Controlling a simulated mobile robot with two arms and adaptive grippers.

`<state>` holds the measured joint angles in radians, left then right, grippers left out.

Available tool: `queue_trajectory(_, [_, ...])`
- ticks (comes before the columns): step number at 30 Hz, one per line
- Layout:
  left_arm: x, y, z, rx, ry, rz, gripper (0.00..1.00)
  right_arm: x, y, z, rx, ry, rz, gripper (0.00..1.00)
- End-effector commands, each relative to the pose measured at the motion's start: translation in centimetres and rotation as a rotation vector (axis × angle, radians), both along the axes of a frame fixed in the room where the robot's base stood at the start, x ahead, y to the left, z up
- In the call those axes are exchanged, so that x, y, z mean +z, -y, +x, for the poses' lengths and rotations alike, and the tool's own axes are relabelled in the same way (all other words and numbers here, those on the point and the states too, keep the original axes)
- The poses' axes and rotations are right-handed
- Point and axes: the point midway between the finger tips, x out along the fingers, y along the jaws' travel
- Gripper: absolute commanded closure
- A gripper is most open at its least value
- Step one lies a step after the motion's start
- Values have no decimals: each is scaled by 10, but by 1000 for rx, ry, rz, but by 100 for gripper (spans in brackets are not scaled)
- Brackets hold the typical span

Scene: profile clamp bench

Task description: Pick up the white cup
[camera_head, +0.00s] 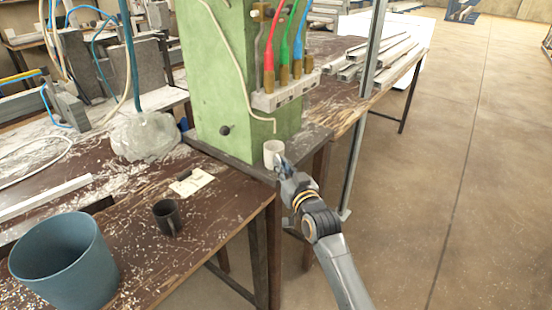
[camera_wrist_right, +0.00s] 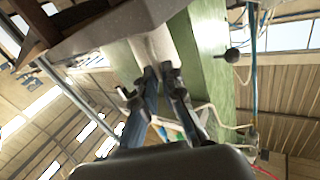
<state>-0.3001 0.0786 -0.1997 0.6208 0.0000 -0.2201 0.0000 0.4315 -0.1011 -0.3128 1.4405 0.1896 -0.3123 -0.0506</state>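The white cup (camera_head: 273,152) stands upright on the dark ledge at the foot of the green machine column. In the right wrist view, the pale cup (camera_wrist_right: 152,46) shows just beyond the fingertips. My right gripper (camera_head: 281,160) reaches up to the cup's near right side and covers part of it. In the wrist view, the two fingers of my right gripper (camera_wrist_right: 160,74) have a small gap between their tips, right at the cup. I cannot tell whether they hold part of it. My left gripper is not in view.
The green column (camera_head: 218,75) rises right behind the cup, with coloured hoses above a grey block (camera_head: 285,94). A dark mug (camera_head: 167,217) and a blue-grey bucket (camera_head: 65,262) stand on the brown table to the left. The floor to the right is clear.

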Motion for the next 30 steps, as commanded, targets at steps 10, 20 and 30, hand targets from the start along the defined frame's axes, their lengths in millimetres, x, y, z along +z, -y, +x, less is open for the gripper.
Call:
queue_trajectory(10, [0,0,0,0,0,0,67,0,0,0,0,-1,0,100])
queue_trajectory(20, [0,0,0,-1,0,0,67,18,-1,0,1,3,1,100])
queue_trajectory(30, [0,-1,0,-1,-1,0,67,34,6,-15,0,0,0,100])
